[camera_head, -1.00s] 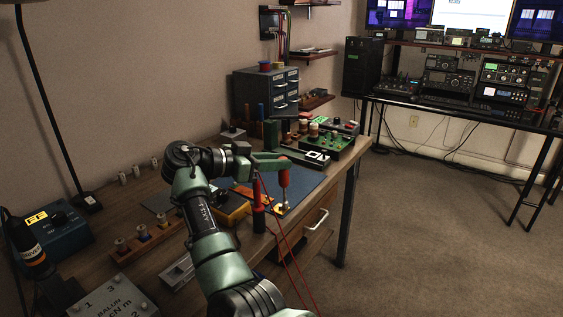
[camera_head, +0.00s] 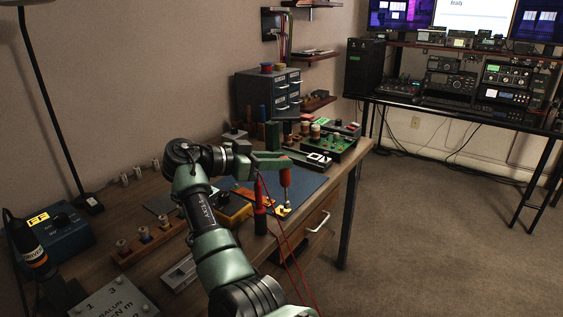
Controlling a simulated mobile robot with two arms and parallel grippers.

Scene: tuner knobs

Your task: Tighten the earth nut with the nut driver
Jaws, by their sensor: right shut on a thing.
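My right gripper (camera_head: 270,161) is shut on the nut driver (camera_head: 286,177). The driver has an orange-red handle and a thin shaft that points down, and it stands nearly upright. Its lower end is over or on a small yellow piece (camera_head: 281,211) near the front edge of the blue mat (camera_head: 309,184). The earth nut is too small or hidden to make out, so I cannot tell whether the driver's tip is seated on it. My left gripper is not in view.
A red upright cylinder (camera_head: 260,220) with red wires stands just left of the driver. A green circuit board (camera_head: 347,148) and a grey drawer cabinet (camera_head: 259,95) stand at the back. A wooden holder (camera_head: 127,257) lies at the front left.

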